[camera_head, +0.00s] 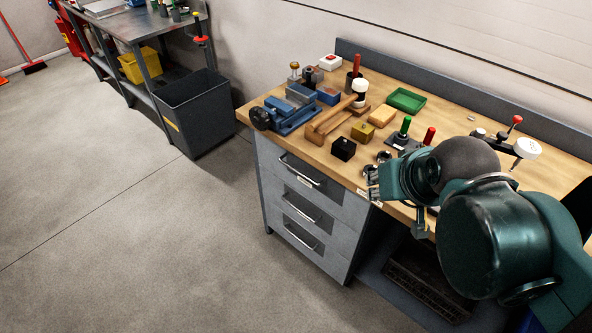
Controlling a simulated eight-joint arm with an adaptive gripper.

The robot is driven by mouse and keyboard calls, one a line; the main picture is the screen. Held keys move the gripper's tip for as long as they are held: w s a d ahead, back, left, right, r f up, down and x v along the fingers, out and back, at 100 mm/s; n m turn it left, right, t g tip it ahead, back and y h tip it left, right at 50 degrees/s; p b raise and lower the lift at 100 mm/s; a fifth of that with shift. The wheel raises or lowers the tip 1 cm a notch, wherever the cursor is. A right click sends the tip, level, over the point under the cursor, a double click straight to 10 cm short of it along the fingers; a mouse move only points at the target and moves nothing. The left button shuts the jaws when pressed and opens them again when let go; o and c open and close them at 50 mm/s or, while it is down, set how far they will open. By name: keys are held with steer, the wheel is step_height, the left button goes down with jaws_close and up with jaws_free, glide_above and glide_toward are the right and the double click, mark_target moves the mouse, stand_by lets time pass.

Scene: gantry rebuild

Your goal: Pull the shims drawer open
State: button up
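A grey drawer cabinet under the wooden workbench has three stacked drawers, all flush with its front. The top drawer (325,193), middle drawer (292,203) and bottom drawer (323,256) each have a bar handle; the top handle (299,172) is the nearest to the bench top. Small pale labels sit below the handles, too small to read, so I cannot tell which drawer is the shims drawer. My gripper (373,184) is over the bench's front edge, right of the cabinet and apart from the handles. Its fingers are small and partly hidden by my arm.
The wooden bench top (345,173) holds a blue vise (290,110), a mallet (330,118), a black block (343,149) and a green tray (407,100). A dark bin (195,110) stands left of the cabinet. The floor before the drawers is clear.

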steer(key=w+a+r+n+h, duration=0.1)
steer(key=w+a+n+h, duration=0.25)
steer(key=w, duration=0.55)
steer(key=w+a+n+h, duration=0.3)
steer(key=w+a, duration=0.1)
steer(key=w, duration=0.5)
steer(key=w+a+r+n+t+h+p, duration=0.1)
steer(key=w+a+t+h, duration=0.1)
steer(key=a, duration=0.7)
steer(key=w+a+n+t+h, duration=0.2)
steer(key=a+h, duration=0.1)
steer(key=a, duration=0.5)
glide_toward(294, 169)
steer(key=x, duration=0.2)
steer(key=shift+w+d+f+m+y, duration=0.1)
steer(key=shift+w+f+m+y, duration=0.05)
steer(key=shift+w+m+y, duration=0.1)
steer(key=shift+d, duration=0.1)
steer(key=shift+b+x, duration=0.55)
steer(key=shift+x, duration=3.25)
